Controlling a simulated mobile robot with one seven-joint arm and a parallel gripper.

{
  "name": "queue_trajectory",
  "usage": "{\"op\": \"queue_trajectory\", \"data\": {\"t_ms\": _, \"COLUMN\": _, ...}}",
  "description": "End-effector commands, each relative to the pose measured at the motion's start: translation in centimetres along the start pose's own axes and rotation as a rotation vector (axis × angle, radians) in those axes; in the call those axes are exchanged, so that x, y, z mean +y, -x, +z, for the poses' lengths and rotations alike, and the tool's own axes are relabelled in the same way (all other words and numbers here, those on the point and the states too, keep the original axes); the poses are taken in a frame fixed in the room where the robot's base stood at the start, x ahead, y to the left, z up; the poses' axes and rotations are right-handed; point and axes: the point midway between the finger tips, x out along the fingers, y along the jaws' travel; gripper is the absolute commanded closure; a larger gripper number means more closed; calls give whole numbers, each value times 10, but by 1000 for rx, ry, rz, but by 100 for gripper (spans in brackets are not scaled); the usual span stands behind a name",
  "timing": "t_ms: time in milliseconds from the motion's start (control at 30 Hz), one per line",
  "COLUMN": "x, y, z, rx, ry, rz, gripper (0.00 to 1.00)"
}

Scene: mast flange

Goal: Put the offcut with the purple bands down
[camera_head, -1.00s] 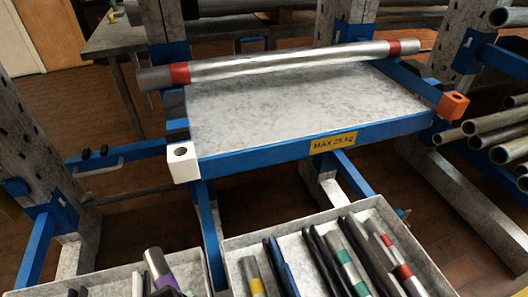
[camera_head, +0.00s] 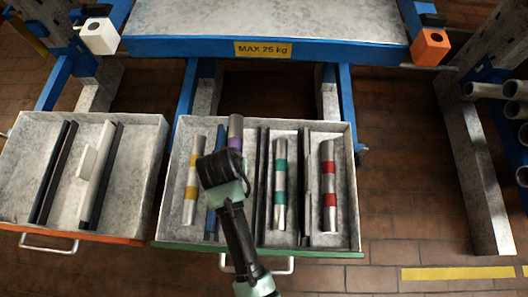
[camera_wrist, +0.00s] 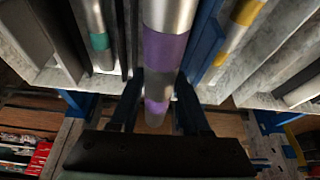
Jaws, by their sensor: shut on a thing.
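The offcut with the purple bands (camera_head: 235,130) is a grey metal tube over the right tray (camera_head: 345,225), in the gap between a blue strip (camera_head: 212,222) and a black strip (camera_head: 260,210). My gripper (camera_head: 228,188) covers its near part in the head view. In the wrist view my gripper (camera_wrist: 158,112) is shut on the offcut (camera_wrist: 168,55), a finger on each side, with one purple band beyond the fingers and another between them. The offcut lies roughly along the tray's length. I cannot tell whether it touches the tray floor.
The yellow-banded offcut (camera_head: 193,180) lies left of the gap; the teal-banded (camera_head: 280,180) and red-banded (camera_head: 328,185) ones lie to the right. The left tray (camera_head: 140,180) holds dark strips and a pale bar. A blue-edged shelf (camera_head: 190,47) stands behind.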

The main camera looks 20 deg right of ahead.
Motion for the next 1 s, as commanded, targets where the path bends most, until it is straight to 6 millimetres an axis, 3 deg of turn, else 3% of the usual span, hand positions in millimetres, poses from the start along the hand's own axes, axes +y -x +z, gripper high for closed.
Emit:
{"op": "queue_trajectory", "data": {"t_ms": 167, "x": 0, "y": -19, "z": 12, "rx": 3, "ry": -44, "rz": 21, "gripper": 100}}
{"op": "queue_trajectory", "data": {"t_ms": 500, "x": 0, "y": -77, "z": 36, "rx": 8, "ry": -55, "rz": 23, "gripper": 100}}
{"op": "queue_trajectory", "data": {"t_ms": 667, "x": 0, "y": -86, "z": 39, "rx": 8, "ry": -55, "rz": 23, "gripper": 100}}
{"op": "queue_trajectory", "data": {"t_ms": 900, "x": 0, "y": -116, "z": 51, "rx": 8, "ry": -54, "rz": 23, "gripper": 100}}
{"op": "queue_trajectory", "data": {"t_ms": 1000, "x": 0, "y": -117, "z": 52, "rx": 8, "ry": -54, "rz": 23, "gripper": 100}}
